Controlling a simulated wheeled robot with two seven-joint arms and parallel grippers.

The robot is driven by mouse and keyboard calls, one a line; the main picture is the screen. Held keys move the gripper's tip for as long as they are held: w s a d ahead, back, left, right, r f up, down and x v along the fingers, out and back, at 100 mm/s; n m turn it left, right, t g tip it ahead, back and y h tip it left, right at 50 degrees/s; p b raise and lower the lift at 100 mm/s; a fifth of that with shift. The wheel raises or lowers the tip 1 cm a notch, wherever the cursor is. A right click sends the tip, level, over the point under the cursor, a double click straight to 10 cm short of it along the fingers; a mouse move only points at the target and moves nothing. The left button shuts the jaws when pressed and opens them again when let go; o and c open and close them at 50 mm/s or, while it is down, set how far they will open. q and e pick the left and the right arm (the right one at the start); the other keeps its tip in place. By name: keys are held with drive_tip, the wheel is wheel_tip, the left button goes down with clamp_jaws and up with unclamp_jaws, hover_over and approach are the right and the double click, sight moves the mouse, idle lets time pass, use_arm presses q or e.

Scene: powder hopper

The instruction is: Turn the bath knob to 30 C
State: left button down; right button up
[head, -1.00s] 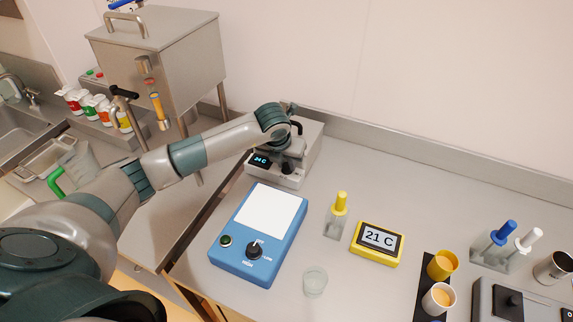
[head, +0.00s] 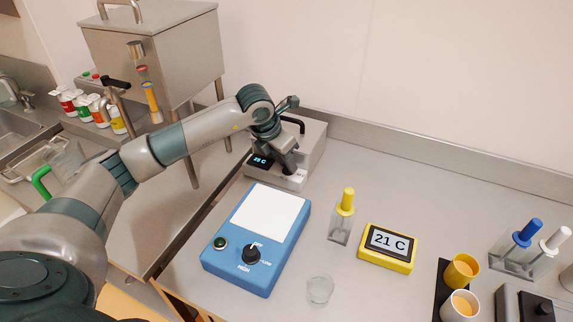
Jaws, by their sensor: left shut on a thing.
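The bath (head: 312,148) is a steel box with a black handle at the back of the bench. Its small dark display (head: 260,161) shows blue digits in the twenties, perhaps 25 or 28 C; the last digit is hard to read. My left gripper (head: 287,172) reaches down at the bath's front face, just right of the display. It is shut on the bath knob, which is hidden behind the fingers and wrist. My right gripper is not in view.
A blue stirrer plate (head: 237,262) with a black knob stands in front of the bath. A yellow thermometer (head: 387,247) reads 21 C. A yellow-capped vial holder (head: 342,217), a glass beaker (head: 320,290) and cups (head: 462,270) stand nearby. A steel hopper (head: 150,60) is at left.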

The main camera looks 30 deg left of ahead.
use_arm(q)
drive_tip(key=shift+r, duration=0.1)
drive_tip(key=c, duration=1.6)
unclamp_jaws()
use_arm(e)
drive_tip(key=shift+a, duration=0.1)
use_arm(q)
drive_tip(key=shift+o, duration=0.2)
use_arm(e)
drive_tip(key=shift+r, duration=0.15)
